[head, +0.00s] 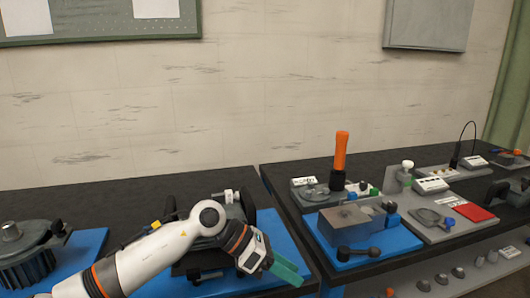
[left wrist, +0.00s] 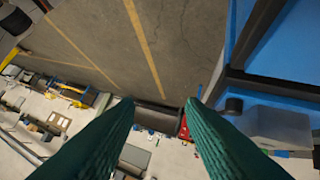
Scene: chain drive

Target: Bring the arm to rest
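My left arm comes in from the left in the head view, white with orange rings. Its left gripper (head: 287,270) has teal fingers and hangs over the front right part of a blue mat (head: 285,246). In the left wrist view the two ribbed green fingers (left wrist: 161,104) stand apart with nothing between them, so the gripper is open and empty. A dark machine (head: 240,208) on that mat is partly hidden behind my arm. My right gripper is in neither view.
A dark finned motor-like unit (head: 27,256) stands on a blue mat at the left. On the right bench, a grey block (head: 345,222) sits on a blue base, near an orange-handled tool (head: 341,152) and a red pad (head: 474,211). The wrist view shows floor with yellow lines (left wrist: 145,45).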

